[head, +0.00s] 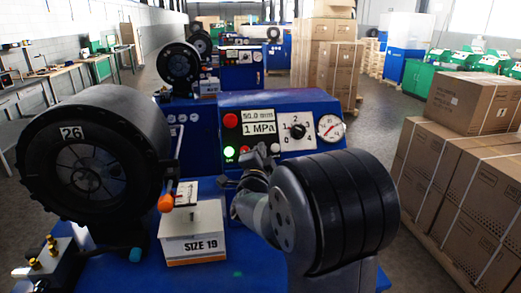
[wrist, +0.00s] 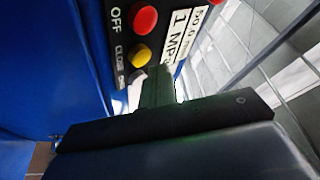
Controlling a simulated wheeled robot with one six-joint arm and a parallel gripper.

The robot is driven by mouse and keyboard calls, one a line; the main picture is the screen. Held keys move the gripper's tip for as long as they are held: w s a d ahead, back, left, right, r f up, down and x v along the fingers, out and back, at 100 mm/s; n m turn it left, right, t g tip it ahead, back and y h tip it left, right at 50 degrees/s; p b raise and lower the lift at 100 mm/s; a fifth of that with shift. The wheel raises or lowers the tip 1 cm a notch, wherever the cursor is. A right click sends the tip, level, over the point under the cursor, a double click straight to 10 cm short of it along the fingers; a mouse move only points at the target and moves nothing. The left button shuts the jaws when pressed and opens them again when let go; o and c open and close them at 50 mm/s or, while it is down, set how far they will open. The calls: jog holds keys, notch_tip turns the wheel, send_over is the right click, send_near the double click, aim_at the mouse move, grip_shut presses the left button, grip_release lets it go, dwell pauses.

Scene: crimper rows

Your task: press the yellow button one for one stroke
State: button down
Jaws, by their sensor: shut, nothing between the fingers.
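The yellow button (wrist: 141,53) shows in the wrist view on a dark control strip, below a red button (wrist: 144,19) and beside the words OFF and CLOSE. I cannot pick it out in the head view, where my gripper (head: 250,158) is in front of the blue control box (head: 262,101). My gripper's shut fingers (wrist: 158,82) are empty. The depth gap to the panel is hard to judge.
The box carries a green light (head: 229,152), a dial (head: 297,130) and a gauge (head: 330,127). A black crimper head (head: 85,165) stands at left, with a SIZE 19 box (head: 193,235) between it and my arm. Cartons (head: 465,165) are stacked at right.

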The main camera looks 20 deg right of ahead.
jog(key=shift+w+f+b, duration=0.15)
jog(key=shift+f+b, duration=0.05)
jog(key=shift+b, duration=0.1)
dwell(0.5)
jog(key=shift+w+d+b, duration=0.1)
jog(key=shift+w+b, duration=0.1)
jog(key=shift+b, duration=0.1)
jog(key=shift+w+f+b, duration=0.3)
jog(key=shift+w+b, duration=0.05)
jog(key=shift+b, duration=0.05)
dwell(0.7)
dwell(0.4)
jog(key=shift+s+r, duration=0.45)
jog(key=shift+s, duration=0.25)
jog(key=shift+r, duration=0.1)
jog(key=s+r, duration=0.1)
jog(key=s, duration=0.1)
jog(key=s+a+r, duration=0.1)
jog(key=s, duration=0.1)
jog(key=shift+r, duration=0.3)
dwell(0.8)
